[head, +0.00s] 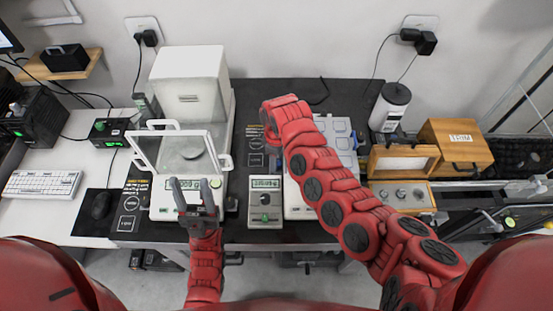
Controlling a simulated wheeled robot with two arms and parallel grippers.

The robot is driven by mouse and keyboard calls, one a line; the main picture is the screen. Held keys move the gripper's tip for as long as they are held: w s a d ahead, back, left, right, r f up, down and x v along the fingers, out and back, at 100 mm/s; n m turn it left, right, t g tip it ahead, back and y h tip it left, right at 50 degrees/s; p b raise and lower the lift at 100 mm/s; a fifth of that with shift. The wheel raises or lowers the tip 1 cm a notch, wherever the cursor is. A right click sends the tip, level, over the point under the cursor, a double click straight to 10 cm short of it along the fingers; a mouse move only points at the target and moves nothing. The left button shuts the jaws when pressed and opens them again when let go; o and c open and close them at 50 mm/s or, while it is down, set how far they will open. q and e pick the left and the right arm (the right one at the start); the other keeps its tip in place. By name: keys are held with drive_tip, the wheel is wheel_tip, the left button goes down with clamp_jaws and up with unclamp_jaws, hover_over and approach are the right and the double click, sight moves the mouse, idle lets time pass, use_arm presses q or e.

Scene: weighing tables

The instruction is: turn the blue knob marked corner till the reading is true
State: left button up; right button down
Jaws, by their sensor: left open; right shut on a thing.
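A white platform scale (309,211) stands on the dark bench, with bluish parts on its top (343,126). My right arm lies across it and hides much of its top and left side. I cannot make out which blue knob is marked corner. Left of the scale is a grey indicator (265,214) with a lit green display (265,184); its digits are too small to read surely. My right arm's end bends down at the scale's far left; its fingers are hidden behind the arm. My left gripper (194,195) is open and empty, in front of the glass-doored balance.
The white balance (163,207) with raised clear doors stands left, a tall white box (190,70) behind it. A keyboard (42,184) and mouse (101,204) lie far left.

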drive_tip(key=shift+d+r+n+p, duration=0.1)
drive_tip(key=shift+r+n+p, duration=0.05)
drive_tip(key=shift+n+p, duration=0.4)
drive_tip(key=shift+n, duration=0.85)
drive_tip(key=n, duration=0.2)
drive_tip(key=shift+f+n+b, duration=0.25)
drive_tip(key=shift+n+b, duration=0.05)
drive_tip(key=shift+b, duration=0.1)
drive_tip(key=shift+n+b, duration=0.8)
drive_tip(key=shift+n, duration=1)
drive_tip(key=shift+r, duration=0.1)
drive_tip(key=c, duration=0.7)
unclamp_jaws()
drive_tip(key=shift+c, duration=0.2)
